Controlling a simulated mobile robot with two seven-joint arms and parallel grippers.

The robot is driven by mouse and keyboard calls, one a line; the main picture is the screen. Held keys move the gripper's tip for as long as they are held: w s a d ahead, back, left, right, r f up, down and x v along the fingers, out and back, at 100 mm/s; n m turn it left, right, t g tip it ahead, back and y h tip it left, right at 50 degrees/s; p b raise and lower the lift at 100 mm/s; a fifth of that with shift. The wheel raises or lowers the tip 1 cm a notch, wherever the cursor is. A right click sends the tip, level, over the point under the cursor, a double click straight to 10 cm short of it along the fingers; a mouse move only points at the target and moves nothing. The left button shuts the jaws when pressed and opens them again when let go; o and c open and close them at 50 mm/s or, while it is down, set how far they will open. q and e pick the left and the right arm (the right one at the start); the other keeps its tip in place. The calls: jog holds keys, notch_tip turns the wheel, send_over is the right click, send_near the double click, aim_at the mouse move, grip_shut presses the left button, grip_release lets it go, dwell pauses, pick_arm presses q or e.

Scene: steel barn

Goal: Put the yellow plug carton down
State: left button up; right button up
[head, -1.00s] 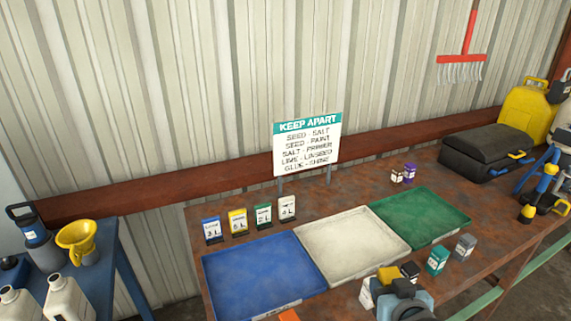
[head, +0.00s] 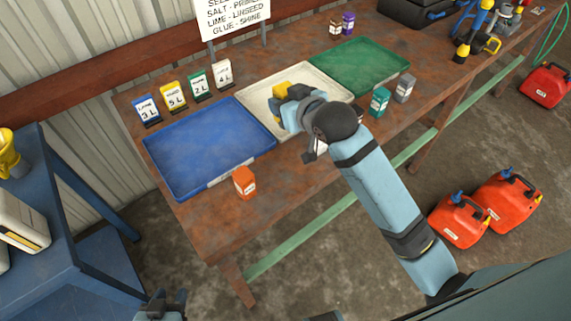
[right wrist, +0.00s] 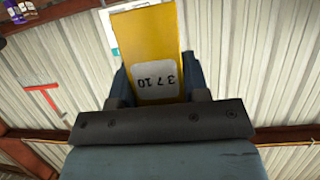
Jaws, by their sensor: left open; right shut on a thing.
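The yellow plug carton (head: 281,88) is in my right gripper (head: 289,93), which is shut on it. In the head view they appear over the white tray (head: 322,74); the height above it is hard to tell. In the right wrist view the yellow carton (right wrist: 152,40) sits between the two fingers, with a pale label reading "3 7 10" upside down. The carton's lower part is hidden in the head view. My left gripper (head: 164,306) is open and empty at the bottom edge, away from the bench.
A blue tray (head: 205,150) and a green tray (head: 360,64) flank the white one. An orange carton (head: 244,183), a teal carton (head: 379,102) and a grey carton (head: 404,88) stand near the front edge. Label cards (head: 172,97) and a sign (head: 232,15) stand behind.

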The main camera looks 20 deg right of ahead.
notch_tip(320, 180, down, 15)
jog(key=shift+f, duration=0.2)
jog(key=shift+f+p, duration=0.4)
jog(key=shift+f, duration=1.3)
jog(key=shift+f, duration=0.2)
jog(key=o, duration=0.9)
jog(key=shift+o, duration=0.2)
